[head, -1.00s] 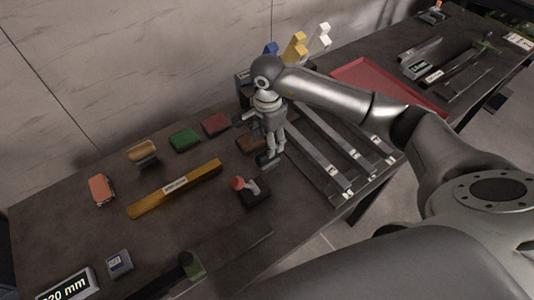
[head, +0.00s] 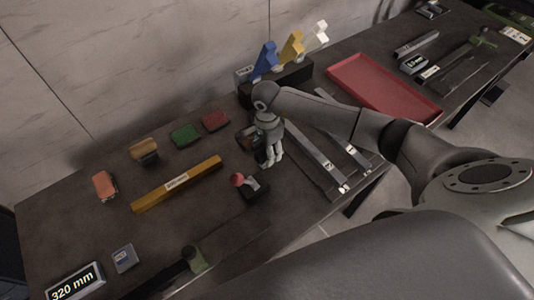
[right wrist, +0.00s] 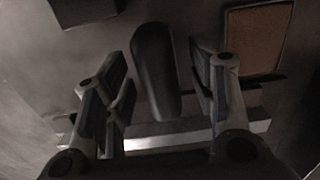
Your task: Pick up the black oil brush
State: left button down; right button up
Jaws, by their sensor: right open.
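The black oil brush, a dark rounded elongated thing (right wrist: 155,70), shows between the fingers in the right wrist view. My right gripper (right wrist: 160,105) is open, with one finger on each side of it and gaps between. In the head view my right gripper (head: 270,157) points down just above the table, right of the red-knobbed device. There the brush cannot be told apart from the gripper and wrist. My left gripper is in neither view.
A red-knobbed device (head: 252,187), a yellow level bar (head: 178,184), and green (head: 185,135) and red (head: 215,120) blocks lie nearby. Metal rails (head: 318,160) and a red tray (head: 385,92) are to the right. A brown-faced block (right wrist: 258,40) is beside the right finger.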

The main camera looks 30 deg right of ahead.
jog(key=shift+f+b, duration=0.2)
jog(key=shift+b, duration=0.25)
dwell(0.5)
grip_shut()
